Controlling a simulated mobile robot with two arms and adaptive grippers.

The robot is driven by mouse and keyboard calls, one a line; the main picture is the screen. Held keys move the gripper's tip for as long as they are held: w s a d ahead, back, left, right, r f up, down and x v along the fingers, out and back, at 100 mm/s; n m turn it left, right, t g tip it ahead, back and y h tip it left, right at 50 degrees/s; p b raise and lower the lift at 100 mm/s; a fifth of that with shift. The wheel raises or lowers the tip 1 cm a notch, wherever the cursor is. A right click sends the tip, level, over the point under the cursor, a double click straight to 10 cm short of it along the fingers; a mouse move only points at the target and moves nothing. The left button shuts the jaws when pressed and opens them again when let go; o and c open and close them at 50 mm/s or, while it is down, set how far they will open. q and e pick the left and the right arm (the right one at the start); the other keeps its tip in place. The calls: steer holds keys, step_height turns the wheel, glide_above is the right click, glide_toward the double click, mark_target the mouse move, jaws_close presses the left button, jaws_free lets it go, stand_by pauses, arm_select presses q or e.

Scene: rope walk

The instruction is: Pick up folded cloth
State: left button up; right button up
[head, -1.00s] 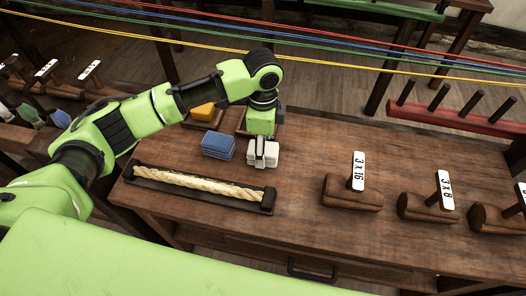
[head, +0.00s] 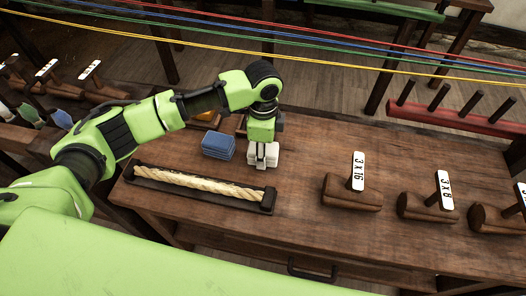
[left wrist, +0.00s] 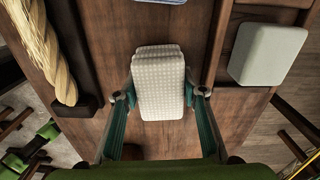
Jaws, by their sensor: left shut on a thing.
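A white folded cloth (head: 271,154) lies on the wooden bench in the head view, at the end of my left arm. My left gripper (head: 262,160) points down over it. In the left wrist view the cloth (left wrist: 159,82) is a waffle-textured stack between the two fingers of my left gripper (left wrist: 160,95). The fingers are shut on its two sides. A blue folded cloth (head: 218,146) lies just to the left of it in the head view. My right gripper is in neither view.
A rope length in a dark tray (head: 268,200) lies in front of the cloths. A pale block (left wrist: 268,55) sits behind the gripper, hidden by my arm in the head view. Labelled wooden blocks (head: 350,193) stand at right. Coloured ropes (head: 330,50) stretch across behind the bench.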

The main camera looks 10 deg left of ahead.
arm_select(q)
steer(key=shift+r, duration=0.65)
steer(key=s+d+r, duration=0.3)
steer(key=s+r, duration=0.8)
steer(key=s, duration=0.2)
steer(key=shift+s+r+b, duration=0.3)
steer(key=shift+r+b, duration=0.05)
steer(key=shift+o, duration=0.7)
